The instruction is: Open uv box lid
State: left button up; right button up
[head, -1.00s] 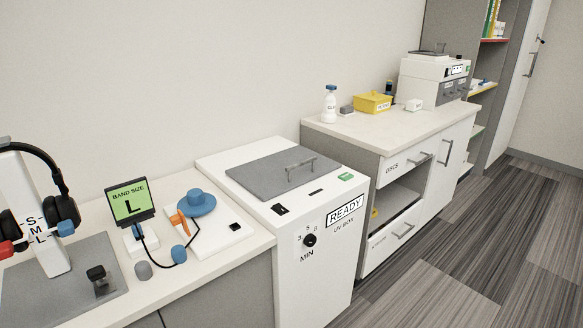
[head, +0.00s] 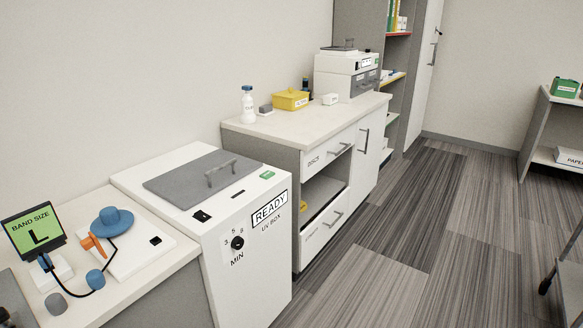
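The UV box (head: 250,270) is a white floor-standing cabinet at the left centre of the head view. Its grey lid (head: 178,184) lies flat and closed on top, with a grey bar handle (head: 220,172) standing up from it. The front carries a READY label (head: 269,209) and a black dial (head: 237,243) marked MIN. A green tag (head: 267,175) and a black switch (head: 201,216) sit on the top near the front edge. Neither of my grippers shows in the view.
A counter with a BAND SIZE screen (head: 33,229) and a blue hat-shaped part (head: 112,220) adjoins the box on the left. A drawer cabinet (head: 285,127) with a bottle (head: 247,104) and yellow box (head: 290,99) stands beyond it. The striped floor (head: 420,240) is open on the right.

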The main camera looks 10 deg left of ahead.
aim_at(187, 185)
jog(key=z, duration=0.85)
jog(key=i, duration=2.85)
jog(key=u, duration=3.7)
